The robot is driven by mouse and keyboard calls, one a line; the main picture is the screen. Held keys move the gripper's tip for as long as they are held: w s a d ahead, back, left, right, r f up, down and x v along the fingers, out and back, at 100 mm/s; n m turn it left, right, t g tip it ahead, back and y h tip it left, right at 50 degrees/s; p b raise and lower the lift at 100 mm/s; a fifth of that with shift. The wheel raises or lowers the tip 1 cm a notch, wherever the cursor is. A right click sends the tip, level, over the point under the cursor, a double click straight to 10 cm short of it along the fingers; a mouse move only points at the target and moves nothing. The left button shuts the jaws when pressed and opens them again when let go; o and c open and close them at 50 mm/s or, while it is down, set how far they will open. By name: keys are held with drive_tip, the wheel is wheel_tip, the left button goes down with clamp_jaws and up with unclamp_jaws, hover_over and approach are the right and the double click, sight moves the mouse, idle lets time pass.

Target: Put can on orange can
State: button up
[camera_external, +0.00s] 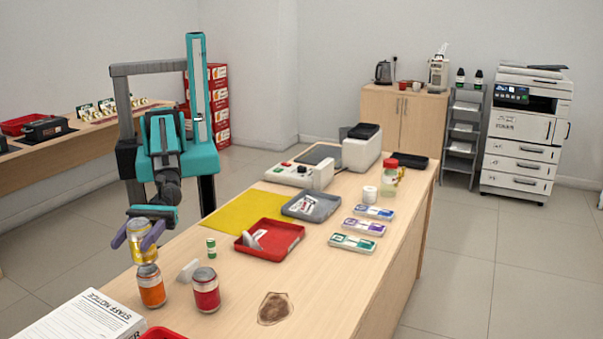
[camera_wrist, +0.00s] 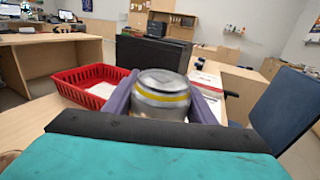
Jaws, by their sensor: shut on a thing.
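A yellow can (camera_external: 141,243) is held upright between the two purple fingers of my gripper (camera_external: 139,236). In the wrist view my gripper (camera_wrist: 162,97) is shut around this can, and its silver top with a yellow band (camera_wrist: 161,96) shows between the fingers. An orange can (camera_external: 151,286) stands upright on the counter directly below the yellow can. The yellow can's lower end is at or just above the orange can's top; I cannot tell whether they touch. A red can (camera_external: 206,290) stands upright to the right of the orange can.
A white block (camera_external: 188,270) and a small green-and-white cylinder (camera_external: 211,247) stand close behind the red can. A paper stack (camera_external: 82,318) lies at front left. A red tray (camera_external: 270,240) lies farther back. A red basket (camera_wrist: 92,88) shows in the wrist view.

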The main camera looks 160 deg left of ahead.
drive_tip(key=shift+f, duration=1)
drive_tip(key=shift+f, duration=0.15)
drive_tip(key=o, duration=1.5)
drive_tip(key=shift+c, duration=0.2)
drive_tip(key=shift+b+v, duration=0.65)
drive_tip(key=shift+v, duration=2.55)
drive_tip(key=shift+s+r+p, duration=0.1)
drive_tip(key=shift+r+p, duration=0.25)
drive_tip(key=shift+p, duration=0.25)
drive_tip(key=p+v, duration=0.2)
drive_tip(key=p, duration=0.3)
drive_tip(key=shift+s+a, duration=0.15)
drive_tip(key=shift+s, duration=0.15)
drive_tip(key=p, duration=0.2)
drive_tip(key=shift+s+a+f+p, duration=0.1)
drive_tip(key=shift+s+a+p, duration=0.05)
drive_tip(key=shift+s+p, duration=0.25)
